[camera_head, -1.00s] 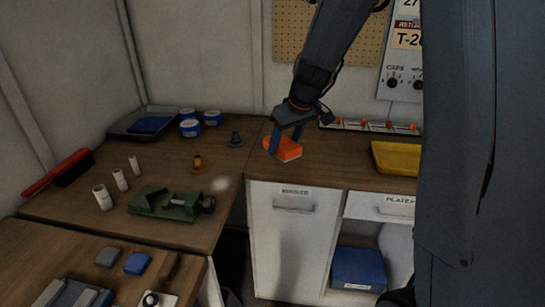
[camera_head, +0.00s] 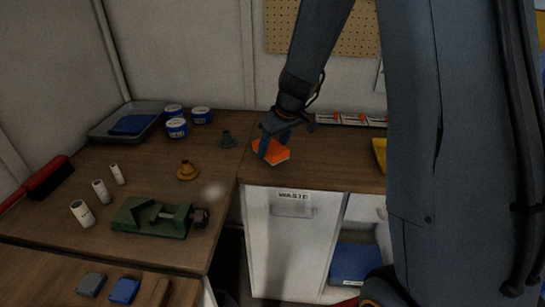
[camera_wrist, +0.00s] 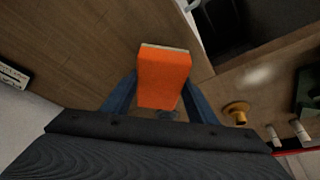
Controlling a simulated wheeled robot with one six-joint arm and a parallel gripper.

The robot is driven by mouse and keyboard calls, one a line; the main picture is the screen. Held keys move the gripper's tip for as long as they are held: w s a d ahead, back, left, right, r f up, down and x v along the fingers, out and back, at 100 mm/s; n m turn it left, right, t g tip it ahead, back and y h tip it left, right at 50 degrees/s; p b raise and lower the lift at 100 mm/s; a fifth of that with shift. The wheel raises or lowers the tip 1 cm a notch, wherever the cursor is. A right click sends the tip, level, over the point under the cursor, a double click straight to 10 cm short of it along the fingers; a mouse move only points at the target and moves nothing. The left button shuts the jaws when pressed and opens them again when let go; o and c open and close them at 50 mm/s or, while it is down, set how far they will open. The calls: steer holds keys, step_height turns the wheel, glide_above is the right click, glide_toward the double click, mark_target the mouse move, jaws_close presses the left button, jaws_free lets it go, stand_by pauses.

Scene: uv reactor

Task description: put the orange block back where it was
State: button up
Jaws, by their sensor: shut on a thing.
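The orange block (camera_head: 271,151) is at the left end of the wooden counter above the waste drawer, close to the corner where the two counters meet. My gripper (camera_head: 274,146) comes down over it from above and is shut on it, one finger on each side. In the wrist view the orange block (camera_wrist: 164,78) sits between the two blue-grey fingers of my gripper (camera_wrist: 160,98), with a pale edge at its far end. I cannot tell whether the block touches the counter or is just above it.
A grey cone-shaped piece (camera_head: 227,139) and a brass one (camera_head: 187,171) stand left of the block. A green vise (camera_head: 152,217), white cylinders (camera_head: 101,191), blue-and-white tubs (camera_head: 176,127) and a grey tray (camera_head: 103,133) share the left counter. A yellow tray (camera_head: 379,152) is partly hidden by my arm.

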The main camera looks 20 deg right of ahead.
steer(key=shift+f, duration=2.05)
steer(key=shift+f+b, duration=0.15)
steer(key=shift+b, duration=0.15)
steer(key=o, duration=1)
